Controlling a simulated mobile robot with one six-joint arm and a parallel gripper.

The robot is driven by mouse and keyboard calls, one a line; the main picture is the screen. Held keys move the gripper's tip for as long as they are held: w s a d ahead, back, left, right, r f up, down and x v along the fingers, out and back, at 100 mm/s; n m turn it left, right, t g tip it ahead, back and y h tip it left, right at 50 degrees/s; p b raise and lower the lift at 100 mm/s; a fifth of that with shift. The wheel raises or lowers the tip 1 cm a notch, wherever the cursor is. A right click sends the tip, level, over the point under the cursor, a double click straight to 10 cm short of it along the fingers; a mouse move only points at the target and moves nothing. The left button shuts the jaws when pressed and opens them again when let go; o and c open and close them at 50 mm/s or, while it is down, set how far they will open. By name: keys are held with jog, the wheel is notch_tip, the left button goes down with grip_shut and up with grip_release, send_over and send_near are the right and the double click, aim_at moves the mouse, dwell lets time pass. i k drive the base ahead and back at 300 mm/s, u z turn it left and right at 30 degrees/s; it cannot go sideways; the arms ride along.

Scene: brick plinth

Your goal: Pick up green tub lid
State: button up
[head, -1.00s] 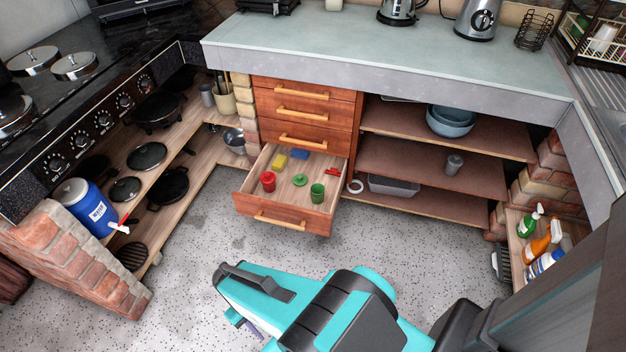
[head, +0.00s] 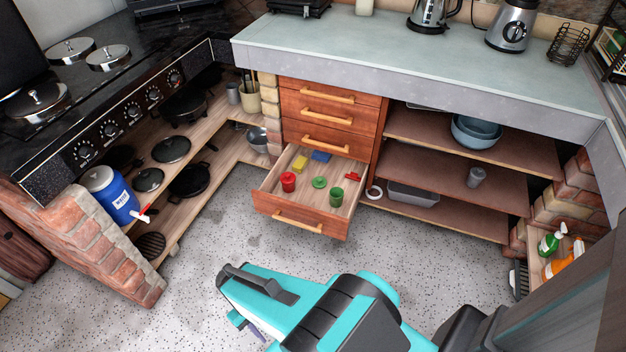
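The green tub lid (head: 320,182) lies flat in the open bottom drawer (head: 297,225), between a red tub (head: 288,181) on its left and a green tub (head: 337,196) on its right. The lid is round with a small knob on top. My gripper (head: 238,318) is only partly in view at the bottom, below my teal arm and well short of the drawer. The arm hides most of it, so its fingers cannot be made out. Nothing touches the lid.
The drawer also holds a yellow block (head: 300,163), a blue block (head: 321,156) and a red piece (head: 353,176). Open shelves (head: 440,170) stand to its right. A brick pillar (head: 110,240) and a blue water container (head: 112,195) are left. Speckled floor (head: 210,240) before the drawer is clear.

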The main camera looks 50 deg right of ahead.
aim_at(318, 182)
jog(key=i, duration=0.85)
jog(key=z, duration=0.05)
